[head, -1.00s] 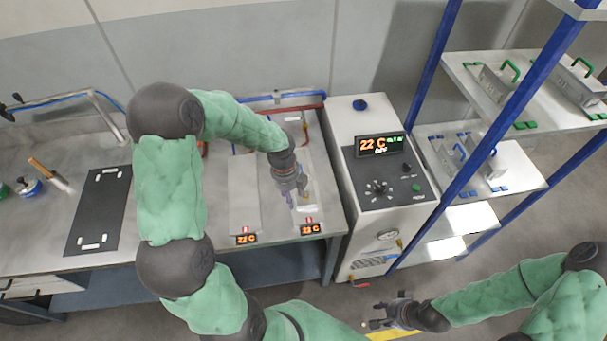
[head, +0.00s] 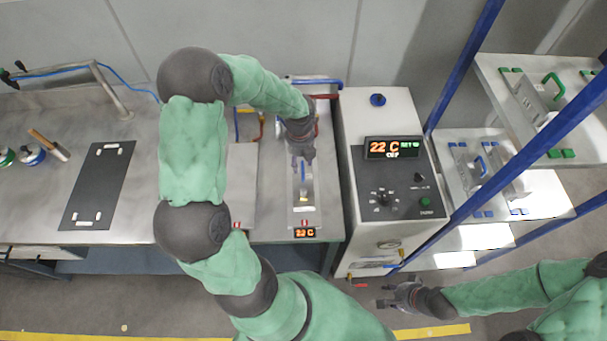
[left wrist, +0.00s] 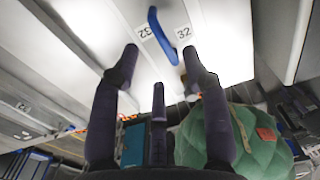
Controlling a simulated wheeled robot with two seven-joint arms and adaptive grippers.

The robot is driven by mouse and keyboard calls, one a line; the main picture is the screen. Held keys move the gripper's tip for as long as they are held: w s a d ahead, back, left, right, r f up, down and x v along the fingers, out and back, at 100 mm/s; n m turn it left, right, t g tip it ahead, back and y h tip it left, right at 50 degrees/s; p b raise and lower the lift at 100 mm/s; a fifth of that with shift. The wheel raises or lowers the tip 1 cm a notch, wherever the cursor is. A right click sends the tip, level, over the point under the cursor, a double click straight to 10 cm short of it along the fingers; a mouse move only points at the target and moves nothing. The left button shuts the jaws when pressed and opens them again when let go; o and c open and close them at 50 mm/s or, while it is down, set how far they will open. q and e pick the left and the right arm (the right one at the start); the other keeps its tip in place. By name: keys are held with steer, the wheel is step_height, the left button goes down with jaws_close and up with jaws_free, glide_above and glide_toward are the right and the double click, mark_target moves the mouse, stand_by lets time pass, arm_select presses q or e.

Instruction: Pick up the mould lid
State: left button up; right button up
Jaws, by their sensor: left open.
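The mould lid is a pale grey metal piece with a blue bar handle (left wrist: 162,36) and labels reading 32 in the left wrist view. In the head view the lid (head: 304,194) lies on the right-hand heating plate of the bench, partly hidden by my left gripper. My left gripper (head: 303,158) points down over it. In the left wrist view its fingers (left wrist: 160,55) are apart, with the handle just beyond and between the tips, nothing held. Whether they touch it I cannot tell. My right gripper (head: 390,296) is open and empty in front of the control cabinet.
A control cabinet (head: 402,205) showing 22 C stands right of the plates. A blue-framed shelf (head: 535,75) at the right holds moulds with green and blue handles. A black mat (head: 97,187) and brushes (head: 45,145) lie on the left of the bench.

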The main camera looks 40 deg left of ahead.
mark_target(303, 173)
arm_select(q)
steer(key=shift+s+f, duration=0.1)
steer(key=shift+f, duration=0.3)
steer(key=f, duration=0.3)
steer(key=f+b, duration=0.1)
steer(key=shift+w+d+f, duration=0.1)
steer(key=shift+w+f, duration=0.15)
steer(key=shift+c, duration=0.3)
steer(key=shift+r, duration=0.1)
jaws_close()
